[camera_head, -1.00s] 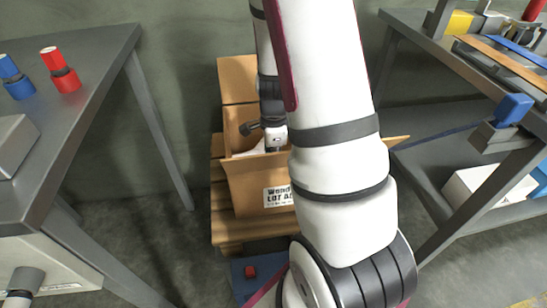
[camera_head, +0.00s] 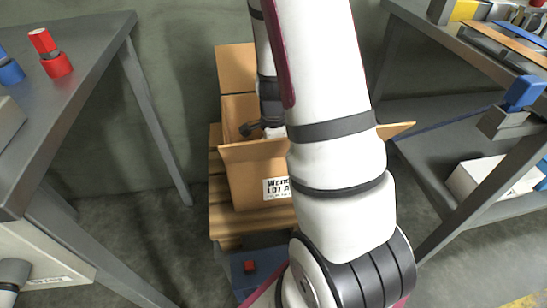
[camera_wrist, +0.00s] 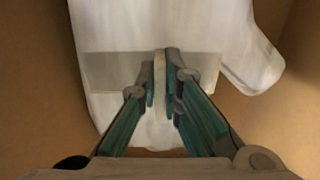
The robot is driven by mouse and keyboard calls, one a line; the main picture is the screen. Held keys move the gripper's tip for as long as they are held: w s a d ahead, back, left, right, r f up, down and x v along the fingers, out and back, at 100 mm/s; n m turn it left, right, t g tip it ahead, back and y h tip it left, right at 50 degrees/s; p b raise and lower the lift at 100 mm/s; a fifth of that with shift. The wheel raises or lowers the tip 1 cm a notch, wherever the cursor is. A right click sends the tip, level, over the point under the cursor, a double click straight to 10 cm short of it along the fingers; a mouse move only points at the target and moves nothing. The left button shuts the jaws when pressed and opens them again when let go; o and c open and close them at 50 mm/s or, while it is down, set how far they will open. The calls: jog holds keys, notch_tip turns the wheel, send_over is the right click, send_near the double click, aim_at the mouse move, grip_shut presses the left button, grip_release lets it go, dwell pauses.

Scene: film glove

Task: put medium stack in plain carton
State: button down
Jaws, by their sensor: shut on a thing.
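The white, glove-shaped stack (camera_wrist: 210,22) fills much of the wrist view, with a paler band across it. My gripper (camera_wrist: 161,78) is shut on the stack at its middle, with a thin upright part of it between the fingertips. Brown cardboard walls show on both sides of the stack, so it is inside the carton. In the head view the carton (camera_head: 243,185) has open flaps and a white printed label on its front. There my gripper and the stack are hidden behind the carton's front and my arm.
The carton stands on a wooden pallet (camera_head: 224,228) against the wall. A grey table (camera_head: 85,75) with red and blue items is at the left. A grey workbench (camera_head: 455,65) with a lower shelf is at the right. The carton's right flap (camera_head: 397,131) sticks out beside my arm.

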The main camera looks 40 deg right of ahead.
jog(key=shift+f+b, duration=0.6)
jog(key=shift+f, duration=0.25)
jog(key=c, duration=1.7)
grip_release()
notch_tip(320, 180, up, 12)
